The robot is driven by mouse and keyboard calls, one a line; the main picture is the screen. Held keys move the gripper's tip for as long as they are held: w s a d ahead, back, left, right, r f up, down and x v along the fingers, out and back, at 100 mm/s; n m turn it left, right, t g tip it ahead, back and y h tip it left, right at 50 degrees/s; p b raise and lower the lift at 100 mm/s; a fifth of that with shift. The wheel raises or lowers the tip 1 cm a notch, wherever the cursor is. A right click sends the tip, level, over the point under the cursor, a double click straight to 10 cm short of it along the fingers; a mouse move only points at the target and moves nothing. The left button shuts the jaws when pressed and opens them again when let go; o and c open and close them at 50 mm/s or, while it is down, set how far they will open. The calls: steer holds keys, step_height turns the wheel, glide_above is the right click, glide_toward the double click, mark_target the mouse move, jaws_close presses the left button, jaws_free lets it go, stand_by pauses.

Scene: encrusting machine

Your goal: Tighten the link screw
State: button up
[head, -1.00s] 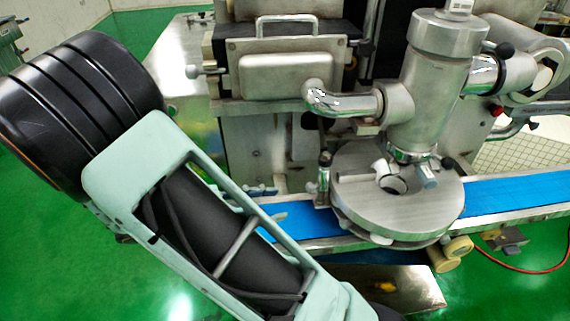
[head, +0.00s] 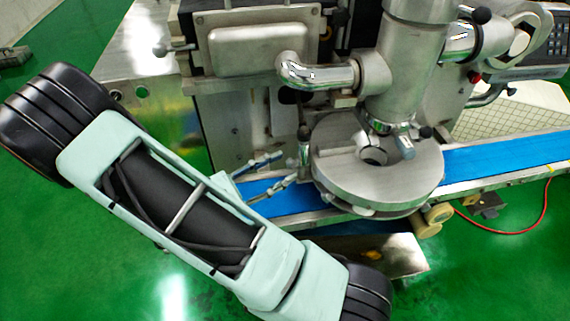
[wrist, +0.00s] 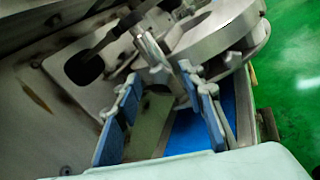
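The encrusting machine's round metal disc (head: 375,165) sits over the blue conveyor belt. A short upright metal post (head: 304,150) stands at its left edge. I cannot tell for certain which part is the link screw. My gripper (head: 288,167) is left of the post, its two blue-padded fingers apart and pointing at it. In the wrist view, my gripper (wrist: 161,75) is open, with nothing seen held between the fingers.
The blue belt (head: 500,156) runs under the disc to the right. A thick metal cylinder (head: 405,75) rises above the disc, with a curved pipe (head: 315,73) at its left. Green floor (head: 520,270) is open in front.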

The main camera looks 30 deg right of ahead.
steer(key=shift+w+d, duration=0.1)
steer(key=shift+d, duration=0.9)
jaws_close()
